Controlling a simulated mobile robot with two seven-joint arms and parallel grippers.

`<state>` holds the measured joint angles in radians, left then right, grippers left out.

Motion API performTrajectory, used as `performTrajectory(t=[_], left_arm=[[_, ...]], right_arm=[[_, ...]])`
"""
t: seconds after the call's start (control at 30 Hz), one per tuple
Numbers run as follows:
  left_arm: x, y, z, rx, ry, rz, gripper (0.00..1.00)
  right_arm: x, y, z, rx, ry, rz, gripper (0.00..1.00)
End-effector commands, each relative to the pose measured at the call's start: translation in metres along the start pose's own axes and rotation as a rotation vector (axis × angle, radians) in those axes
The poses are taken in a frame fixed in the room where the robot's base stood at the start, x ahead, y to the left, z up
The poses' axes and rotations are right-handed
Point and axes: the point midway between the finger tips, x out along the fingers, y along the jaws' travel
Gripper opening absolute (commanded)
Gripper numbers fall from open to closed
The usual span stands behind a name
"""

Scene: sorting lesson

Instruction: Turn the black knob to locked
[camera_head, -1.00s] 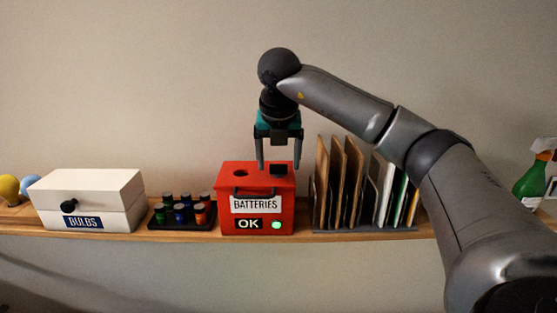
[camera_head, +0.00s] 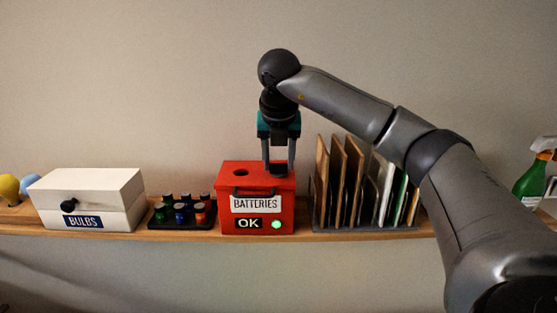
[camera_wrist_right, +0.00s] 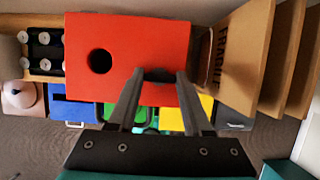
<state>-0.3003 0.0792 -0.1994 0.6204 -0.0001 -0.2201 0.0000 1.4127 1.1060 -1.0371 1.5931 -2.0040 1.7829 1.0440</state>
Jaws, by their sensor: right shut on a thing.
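The black knob (camera_head: 278,169) sits on top of the red batteries box (camera_head: 230,190), near the right side of its lid. My right gripper (camera_head: 279,166) points down over the box and is shut on the knob, one finger on each side. In the right wrist view the dark knob (camera_wrist_right: 158,75) shows between the fingertips, partly hidden by them. The box front carries an OK plate (camera_head: 248,223) and a lit green lamp (camera_head: 277,225). The knob's markings cannot be made out. My left gripper is not in view.
A white bulbs box (camera_head: 95,187) with its own black knob and a black tray (camera_head: 180,225) of batteries stand to the left on the wooden shelf (camera_head: 350,236). A rack of upright boards (camera_head: 338,180) stands close on the right. A green spray bottle (camera_head: 530,183) is farther right.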

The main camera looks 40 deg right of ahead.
Motion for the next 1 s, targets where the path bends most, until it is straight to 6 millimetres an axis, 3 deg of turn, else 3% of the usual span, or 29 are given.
performTrajectory(t=[0.47, 1.0], left_arm=[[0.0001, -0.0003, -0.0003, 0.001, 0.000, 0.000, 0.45], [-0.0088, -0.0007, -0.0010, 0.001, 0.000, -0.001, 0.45]], right_arm=[[0.0001, -0.0012, 0.0002, -0.071, 0.001, 0.029, 0.00], [-0.0006, -0.0043, 0.0017, -0.491, 0.001, 0.204, 0.00]])
